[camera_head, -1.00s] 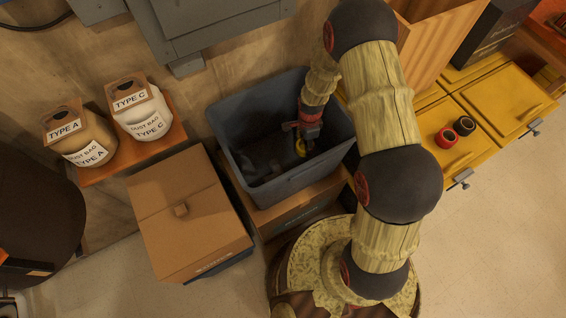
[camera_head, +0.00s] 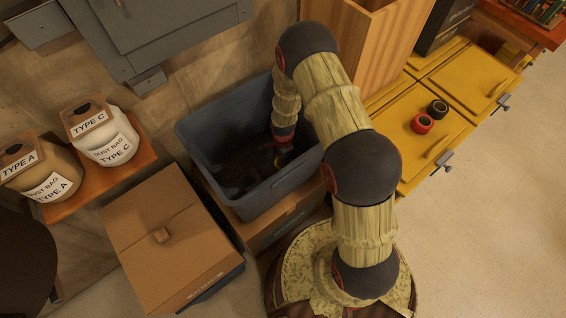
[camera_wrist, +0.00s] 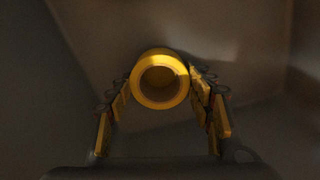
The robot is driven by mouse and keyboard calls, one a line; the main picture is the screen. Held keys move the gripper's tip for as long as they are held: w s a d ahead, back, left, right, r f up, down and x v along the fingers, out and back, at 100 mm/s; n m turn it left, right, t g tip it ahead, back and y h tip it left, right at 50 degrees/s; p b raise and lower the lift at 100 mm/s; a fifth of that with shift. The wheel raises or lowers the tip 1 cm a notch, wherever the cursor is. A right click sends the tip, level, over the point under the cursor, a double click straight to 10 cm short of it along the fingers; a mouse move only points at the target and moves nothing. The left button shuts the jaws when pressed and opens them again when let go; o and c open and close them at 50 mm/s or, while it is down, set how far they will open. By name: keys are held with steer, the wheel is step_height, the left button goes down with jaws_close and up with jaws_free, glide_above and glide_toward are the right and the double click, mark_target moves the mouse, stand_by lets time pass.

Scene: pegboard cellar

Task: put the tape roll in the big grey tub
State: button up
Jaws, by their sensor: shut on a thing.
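The big grey tub (camera_head: 262,198) stands on a cardboard box, its open top facing up. My gripper (camera_head: 279,161) reaches down inside the tub, below the rim. In the wrist view my gripper (camera_wrist: 162,88) is shut on the yellow tape roll (camera_wrist: 160,95), with a finger on each side of it. In the head view only a small bit of yellow shows at the fingertips, in shadow. The grey tub walls (camera_wrist: 230,50) surround the roll in the wrist view. I cannot tell whether the roll touches the tub's bottom.
A closed cardboard box (camera_head: 172,235) sits left of the tub. Dust bags (camera_head: 104,135) stand on an orange shelf at the left. Red (camera_head: 422,124) and black (camera_head: 438,107) tape rolls lie on a yellow cabinet (camera_head: 400,145) at the right. A tall wooden box (camera_head: 375,45) stands behind.

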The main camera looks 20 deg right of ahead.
steer(key=shift+f, duration=0.1)
steer(key=o, duration=1.3)
